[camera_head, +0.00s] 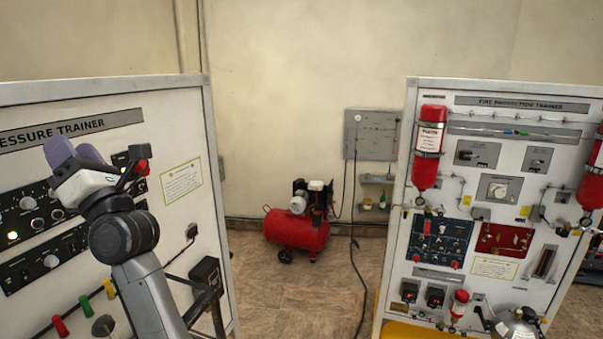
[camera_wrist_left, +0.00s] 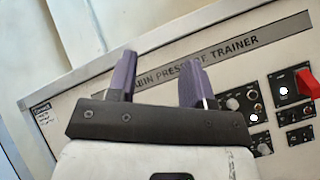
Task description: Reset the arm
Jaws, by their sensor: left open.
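My left gripper (camera_head: 75,150) has purple fingers and is raised in front of the cabin pressure trainer panel (camera_head: 175,115) at the left of the head view. In the left wrist view the gripper (camera_wrist_left: 158,80) is open, with nothing between its fingers, and the panel's title strip (camera_wrist_left: 225,55) shows behind it. The fingers look apart from the panel. A red switch cover (camera_wrist_left: 307,84) shows at the right of the wrist view. My right gripper is in neither view.
The fire protection trainer (camera_head: 480,88) stands at the right with red bottles (camera_head: 428,148). A red compressor (camera_head: 297,230) sits on the floor by the back wall. Colored knobs (camera_head: 60,326) stick out low on the left panel. The floor between the panels is mostly clear.

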